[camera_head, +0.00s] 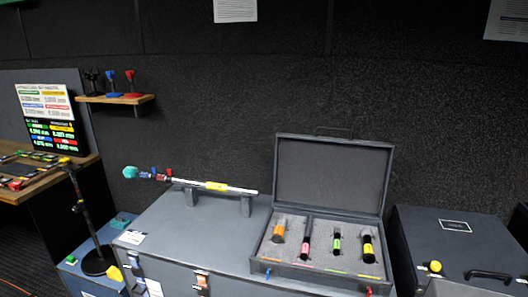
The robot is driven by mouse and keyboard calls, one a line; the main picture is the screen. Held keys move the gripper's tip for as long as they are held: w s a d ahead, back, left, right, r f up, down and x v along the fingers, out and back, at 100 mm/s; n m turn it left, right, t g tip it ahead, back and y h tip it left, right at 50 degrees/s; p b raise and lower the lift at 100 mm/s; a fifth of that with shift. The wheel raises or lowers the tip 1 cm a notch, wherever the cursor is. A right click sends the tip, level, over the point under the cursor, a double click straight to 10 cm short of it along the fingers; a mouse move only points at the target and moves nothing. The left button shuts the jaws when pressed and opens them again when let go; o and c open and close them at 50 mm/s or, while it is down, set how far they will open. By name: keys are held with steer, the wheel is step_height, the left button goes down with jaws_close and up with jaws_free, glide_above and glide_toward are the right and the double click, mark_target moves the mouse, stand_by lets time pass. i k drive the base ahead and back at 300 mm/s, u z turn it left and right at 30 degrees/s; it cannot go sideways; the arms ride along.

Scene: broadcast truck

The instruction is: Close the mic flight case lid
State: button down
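The mic flight case (318,279) sits on the right part of a large grey trunk. Its lid (330,175) is open and stands nearly upright at the back, with its grey inner side facing me and a handle at its top edge. In the foam tray lie several handheld mics: one with an orange body (278,233), one pink (304,246), one green (337,241) and one yellow (368,247). Small red and blue latches show on the case front. My gripper is not in view.
The grey trunk (180,240) bears a pole with a teal tip (222,187) on a rack, left of the case. A dark case (455,240) stands at right. At left are a mic stand (95,255), a desk (15,190) and a wall shelf (115,99).

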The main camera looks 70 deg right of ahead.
mark_target(348, 177)
steer(key=z, duration=0.2)
steer(key=i, duration=1.2)
steer(key=z, duration=0.35)
